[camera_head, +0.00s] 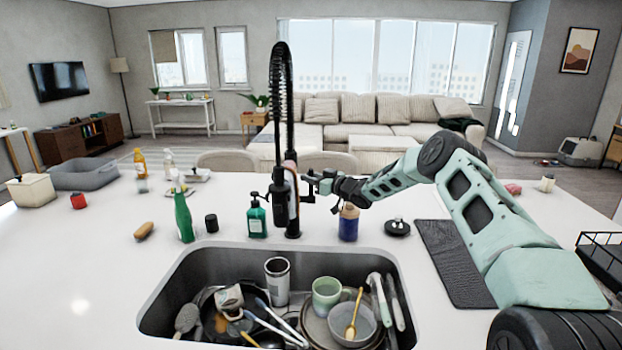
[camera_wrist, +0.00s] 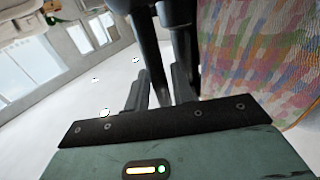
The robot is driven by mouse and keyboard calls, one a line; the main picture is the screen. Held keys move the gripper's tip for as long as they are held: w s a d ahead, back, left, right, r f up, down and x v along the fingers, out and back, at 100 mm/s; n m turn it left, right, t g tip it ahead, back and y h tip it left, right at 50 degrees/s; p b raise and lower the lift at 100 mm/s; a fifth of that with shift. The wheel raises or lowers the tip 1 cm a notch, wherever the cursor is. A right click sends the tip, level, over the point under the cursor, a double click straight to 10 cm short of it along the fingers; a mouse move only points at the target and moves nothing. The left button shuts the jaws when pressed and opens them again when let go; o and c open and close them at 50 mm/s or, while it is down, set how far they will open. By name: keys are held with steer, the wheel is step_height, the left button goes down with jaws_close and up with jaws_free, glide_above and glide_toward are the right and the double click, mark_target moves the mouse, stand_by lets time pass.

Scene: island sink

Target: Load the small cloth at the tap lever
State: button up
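The black tap (camera_head: 292,190) stands at the sink's far edge, with a tall spring hose. A thin pinkish strip, likely the small cloth (camera_head: 290,165), shows against the tap's upper part. In the wrist view a multicoloured patterned cloth (camera_wrist: 256,55) fills the right side, very close, beside the fingers. My gripper (camera_head: 308,188) is just right of the tap, with its fingers apart. In the wrist view the gripper (camera_wrist: 160,90) has dark tap parts (camera_wrist: 147,45) ahead of and between its fingers. Contact with the tap or cloth cannot be told. The tap lever is not clearly visible.
The sink (camera_head: 170,310) holds several dishes and utensils. A green spray bottle (camera_head: 183,215), a green soap bottle (camera_head: 257,218) and a blue bottle (camera_head: 348,222) stand near the tap. A dark mat (camera_head: 452,262) lies right.

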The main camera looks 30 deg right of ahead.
jaws_close()
steer(key=b, duration=0.3)
steer(key=shift+s+a+f+n+b, duration=0.2)
steer(key=shift+f+n+b, duration=0.1)
steer(key=shift+f+n, duration=0.1)
steer(key=shift+s+a+t+y+b, duration=0.15)
steer(key=shift+s+t+y+b, duration=0.2)
steer(key=shift+b, duration=0.7)
steer(key=shift+r+n+b, duration=0.25)
steer(key=shift+n+b, duration=0.15)
steer(key=shift+b, duration=0.2)
steer(key=shift+o, duration=1.7)
jaws_free()
steer(key=shift+s, duration=0.1)
steer(key=b+v, duration=0.5)
steer(key=v, duration=1.2)
steer(key=shift+s, duration=0.2)
